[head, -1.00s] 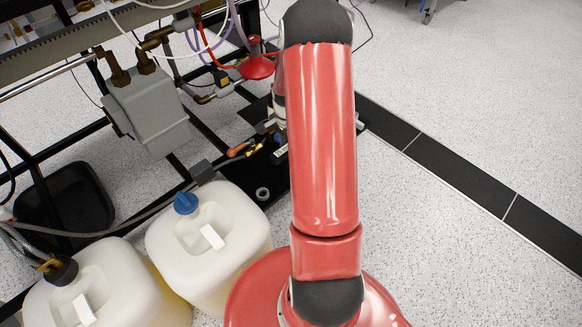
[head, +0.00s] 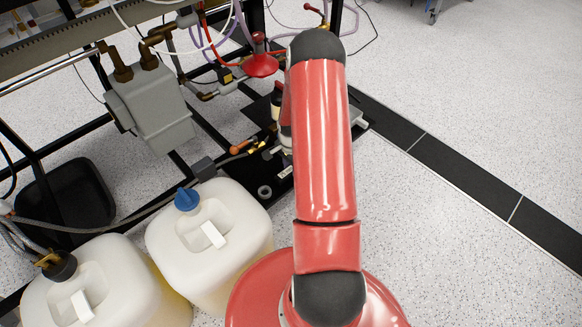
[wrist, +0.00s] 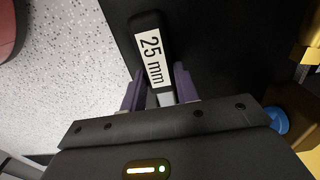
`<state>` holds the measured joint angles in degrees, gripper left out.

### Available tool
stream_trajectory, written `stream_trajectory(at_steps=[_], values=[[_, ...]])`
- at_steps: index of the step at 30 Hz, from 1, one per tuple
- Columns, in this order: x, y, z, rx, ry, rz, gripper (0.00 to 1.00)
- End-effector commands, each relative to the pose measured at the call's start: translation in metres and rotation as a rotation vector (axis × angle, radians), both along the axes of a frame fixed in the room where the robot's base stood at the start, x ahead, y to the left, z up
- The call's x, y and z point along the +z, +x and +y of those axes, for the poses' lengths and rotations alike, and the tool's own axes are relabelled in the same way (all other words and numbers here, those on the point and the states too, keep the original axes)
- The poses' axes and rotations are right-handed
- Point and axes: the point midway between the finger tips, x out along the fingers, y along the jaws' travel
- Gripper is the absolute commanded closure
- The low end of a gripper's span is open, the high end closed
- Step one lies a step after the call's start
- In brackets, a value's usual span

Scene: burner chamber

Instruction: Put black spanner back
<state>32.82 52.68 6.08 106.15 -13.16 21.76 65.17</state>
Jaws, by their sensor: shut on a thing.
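The black spanner (wrist: 147,22) shows in the wrist view as a black, round-ended handle with a white "25 mm" label. My gripper (wrist: 160,78) has its two purple fingers on either side of it, just below the label, and is shut on it. The spanner lies over a black surface, and its lower part is hidden by the gripper body. In the head view my red arm hides most of the gripper. A small white label (head: 285,172) shows beside the arm over the black base plate.
Two white canisters (head: 240,240) stand at lower left. A grey box (head: 155,115) on pipes and a red funnel-like part (head: 261,65) hang from the black frame. Orange-handled valve parts (head: 240,148) sit left of the arm. Speckled floor (head: 480,110) is free at right.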

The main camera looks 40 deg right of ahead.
Motion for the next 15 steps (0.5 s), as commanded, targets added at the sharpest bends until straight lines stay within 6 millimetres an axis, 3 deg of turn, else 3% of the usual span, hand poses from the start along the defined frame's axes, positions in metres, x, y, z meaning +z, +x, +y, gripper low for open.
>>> stream_trajectory(at_steps=[5,6,10,15], values=[[-0.0043,0.0,0.0001,0.001,0.0,0.0,1.0],[-0.0031,-0.0002,0.0001,0.001,0.0,0.001,0.66],[-0.0027,-0.0003,0.0002,0.001,0.0,0.001,0.49],[-0.0027,-0.0003,0.0002,0.001,0.001,0.001,0.48]])
